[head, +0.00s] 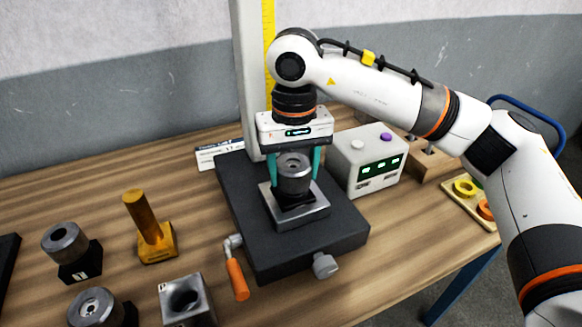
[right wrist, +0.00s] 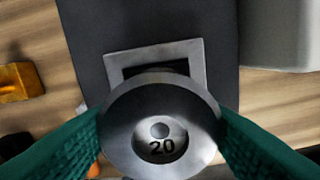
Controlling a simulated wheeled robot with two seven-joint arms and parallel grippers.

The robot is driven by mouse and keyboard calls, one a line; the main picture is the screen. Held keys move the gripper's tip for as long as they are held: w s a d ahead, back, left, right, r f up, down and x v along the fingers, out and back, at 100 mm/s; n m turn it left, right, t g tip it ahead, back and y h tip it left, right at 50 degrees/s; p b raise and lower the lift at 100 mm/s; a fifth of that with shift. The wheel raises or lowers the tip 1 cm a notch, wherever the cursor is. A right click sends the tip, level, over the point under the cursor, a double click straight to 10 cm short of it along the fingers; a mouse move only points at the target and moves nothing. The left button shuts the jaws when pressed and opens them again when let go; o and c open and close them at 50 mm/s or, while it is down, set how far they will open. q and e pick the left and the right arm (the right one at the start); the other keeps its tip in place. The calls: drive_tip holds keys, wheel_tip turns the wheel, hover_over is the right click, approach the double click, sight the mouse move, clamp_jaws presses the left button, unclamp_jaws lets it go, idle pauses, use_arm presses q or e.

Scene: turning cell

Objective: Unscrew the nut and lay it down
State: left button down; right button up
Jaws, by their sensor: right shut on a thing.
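A round grey metal piece (head: 294,174), which may be the nut, stands upright over a grey square block (head: 312,211) on a dark machine base (head: 345,238). My right gripper (head: 295,183) points down from above, its two teal fingers shut on opposite sides of this piece. The right wrist view shows the piece's top face (right wrist: 160,117), marked 20, with a small round centre. A dark part shows just beneath the piece. I cannot tell whether the piece touches it, and no thread is visible. My left gripper is not in view.
Left of the base are a brass-coloured post (head: 150,225), two similar grey pieces (head: 64,242) on dark stands and a square metal block with a hole (head: 186,300). An orange-handled crank (head: 237,278) sticks out front. A control box (head: 366,160) stands right. Wood is bare front right.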

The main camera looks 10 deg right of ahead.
drive_tip(key=shift+s+f, duration=0.15)
drive_tip(key=shift+s, duration=0.05)
drive_tip(key=shift+n, duration=0.5)
drive_tip(key=shift+n+b, duration=0.35)
drive_tip(key=shift+n, duration=0.35)
